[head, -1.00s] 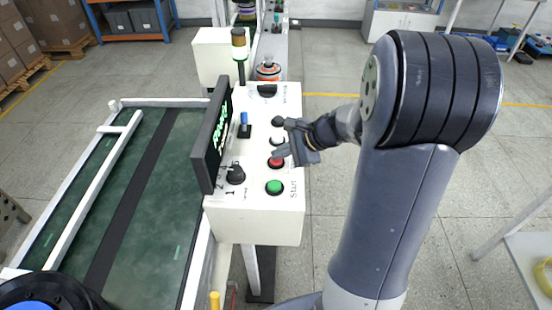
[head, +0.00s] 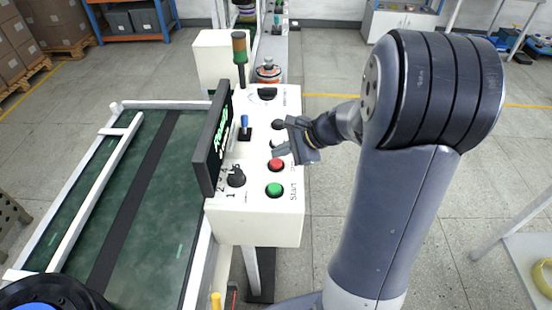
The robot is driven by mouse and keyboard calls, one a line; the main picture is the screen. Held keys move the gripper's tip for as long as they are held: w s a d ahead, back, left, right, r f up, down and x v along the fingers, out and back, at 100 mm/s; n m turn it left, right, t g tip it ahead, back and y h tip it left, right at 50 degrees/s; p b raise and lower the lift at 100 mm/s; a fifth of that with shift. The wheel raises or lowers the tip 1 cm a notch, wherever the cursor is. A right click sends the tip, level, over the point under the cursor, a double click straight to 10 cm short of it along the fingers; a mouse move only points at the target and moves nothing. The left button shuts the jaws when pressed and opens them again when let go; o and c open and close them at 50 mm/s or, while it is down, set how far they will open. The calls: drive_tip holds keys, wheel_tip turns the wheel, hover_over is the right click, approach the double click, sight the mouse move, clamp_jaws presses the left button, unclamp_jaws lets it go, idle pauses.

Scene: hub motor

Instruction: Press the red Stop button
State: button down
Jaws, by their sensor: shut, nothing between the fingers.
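The red Stop button (head: 276,165) sits on the white control box (head: 255,228), just above the green Start button (head: 274,190) in the head view. The red cap is in clear view. My gripper (head: 284,148) is shut and empty. It shows over the right part of the panel, just above and to the right of the red button in the picture. Its tip partly hides a white button there. I cannot tell its height above the panel, and I see no contact with the red button.
A black screen (head: 211,140) stands along the panel's left side. A black knob (head: 236,177), a blue-tipped switch (head: 245,125) and a black button (head: 278,125) are also on the panel. A signal tower (head: 239,55) rises behind. A green conveyor (head: 160,210) lies left.

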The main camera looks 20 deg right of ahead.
sight(280, 163)
wheel_tip(280, 163, up, 5)
drive_tip(key=p, duration=0.4)
idle(0.3)
drive_tip(key=shift+s, duration=0.1)
idle(0.5)
